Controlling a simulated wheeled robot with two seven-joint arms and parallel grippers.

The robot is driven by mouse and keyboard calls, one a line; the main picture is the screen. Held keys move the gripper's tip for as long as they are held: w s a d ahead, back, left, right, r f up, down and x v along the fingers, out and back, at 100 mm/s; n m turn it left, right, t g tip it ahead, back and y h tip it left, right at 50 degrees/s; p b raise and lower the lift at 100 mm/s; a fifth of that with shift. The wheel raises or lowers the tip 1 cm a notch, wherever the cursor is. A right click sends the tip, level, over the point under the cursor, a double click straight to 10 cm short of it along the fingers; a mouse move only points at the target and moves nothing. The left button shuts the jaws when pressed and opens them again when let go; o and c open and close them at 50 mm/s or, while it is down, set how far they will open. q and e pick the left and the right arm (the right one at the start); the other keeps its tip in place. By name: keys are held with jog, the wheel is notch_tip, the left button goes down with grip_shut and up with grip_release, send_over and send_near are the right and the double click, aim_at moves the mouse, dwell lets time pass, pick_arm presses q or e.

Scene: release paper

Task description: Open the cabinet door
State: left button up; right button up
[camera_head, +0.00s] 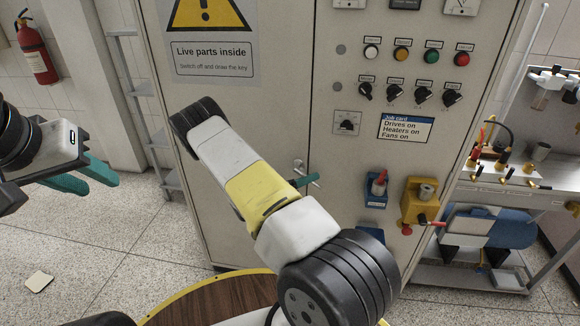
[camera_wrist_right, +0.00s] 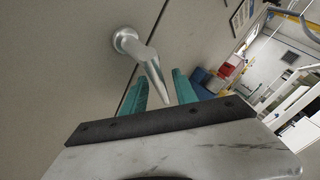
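The grey cabinet's door (camera_head: 285,110) is shut; a thin vertical seam runs along its right side. A silver lever handle (camera_head: 299,166) sits near that seam, mostly hidden by my right arm in the head view. In the right wrist view the handle (camera_wrist_right: 150,68) points out between the two teal fingers of my right gripper (camera_wrist_right: 160,88). These fingers are apart, one on each side of the lever; contact cannot be told. My left gripper (camera_head: 92,177) is open and empty at the left, away from the cabinet.
Right of the seam are knobs, lamps, a blue padlock box (camera_head: 376,188) and a yellow box (camera_head: 419,200). A round wooden table (camera_head: 205,300) stands in front. A workbench (camera_head: 510,190) is at the right, an extinguisher (camera_head: 36,48) at the far left.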

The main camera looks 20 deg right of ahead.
grip_shut()
dwell(1.4)
